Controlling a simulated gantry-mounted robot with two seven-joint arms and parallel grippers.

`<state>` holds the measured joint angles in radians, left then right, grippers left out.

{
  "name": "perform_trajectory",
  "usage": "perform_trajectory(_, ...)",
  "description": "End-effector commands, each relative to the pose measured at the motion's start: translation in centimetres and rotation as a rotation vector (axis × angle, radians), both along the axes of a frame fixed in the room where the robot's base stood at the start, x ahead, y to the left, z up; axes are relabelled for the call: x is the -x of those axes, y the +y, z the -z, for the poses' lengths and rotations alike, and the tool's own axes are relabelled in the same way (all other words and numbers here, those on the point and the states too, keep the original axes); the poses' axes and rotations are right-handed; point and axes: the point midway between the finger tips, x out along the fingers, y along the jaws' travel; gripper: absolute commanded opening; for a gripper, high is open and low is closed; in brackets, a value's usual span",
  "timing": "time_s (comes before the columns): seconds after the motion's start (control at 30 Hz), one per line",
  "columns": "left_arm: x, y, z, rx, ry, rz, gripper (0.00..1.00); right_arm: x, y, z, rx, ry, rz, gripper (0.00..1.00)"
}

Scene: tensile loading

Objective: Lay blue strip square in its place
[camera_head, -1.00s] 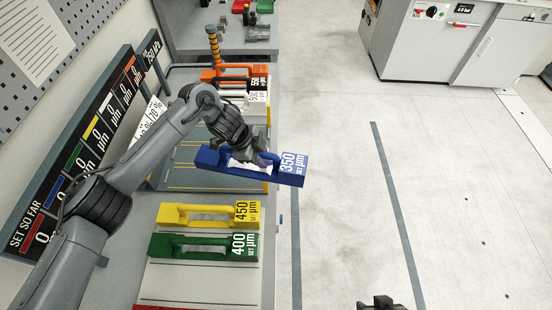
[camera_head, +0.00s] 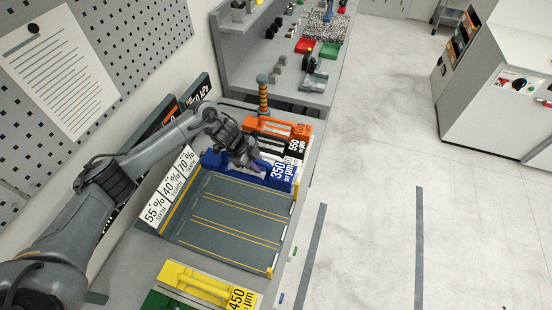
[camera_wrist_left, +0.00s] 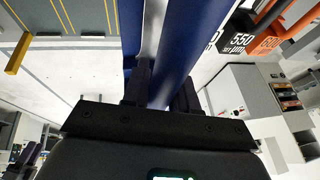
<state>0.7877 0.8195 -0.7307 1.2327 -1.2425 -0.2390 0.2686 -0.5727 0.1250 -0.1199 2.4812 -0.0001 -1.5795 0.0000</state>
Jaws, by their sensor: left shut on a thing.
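The blue strip (camera_head: 281,178), labelled 350 µm, is held by its handle in my left gripper (camera_head: 247,160). It is at the far end of the grey slotted board (camera_head: 228,225), beside the strips at the back. In the left wrist view the blue strip (camera_wrist_left: 190,40) fills the middle between the fingers of my left gripper (camera_wrist_left: 160,95). Whether the strip touches the board is hard to tell. My right gripper does not show.
Behind the blue strip stand a black-and-white 550 strip (camera_head: 295,147) and an orange strip (camera_head: 300,130). A striped post (camera_head: 263,95) rises behind them. The yellow 450 strip (camera_head: 190,283) and green strip (camera_head: 155,303) lie at the near end. The board's slots are empty.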

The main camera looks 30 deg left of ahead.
Motion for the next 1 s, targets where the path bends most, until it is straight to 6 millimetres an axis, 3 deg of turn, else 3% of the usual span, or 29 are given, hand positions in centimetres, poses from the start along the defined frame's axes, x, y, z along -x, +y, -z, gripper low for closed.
perform_trajectory(0.67,0.8,0.4,0.0,0.002,-0.002,-0.005,0.0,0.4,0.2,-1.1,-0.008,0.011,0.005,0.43)
perform_trajectory(1.0,0.9,0.4,6.8,0.001,0.0,-0.004,0.0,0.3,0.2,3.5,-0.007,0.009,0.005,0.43)
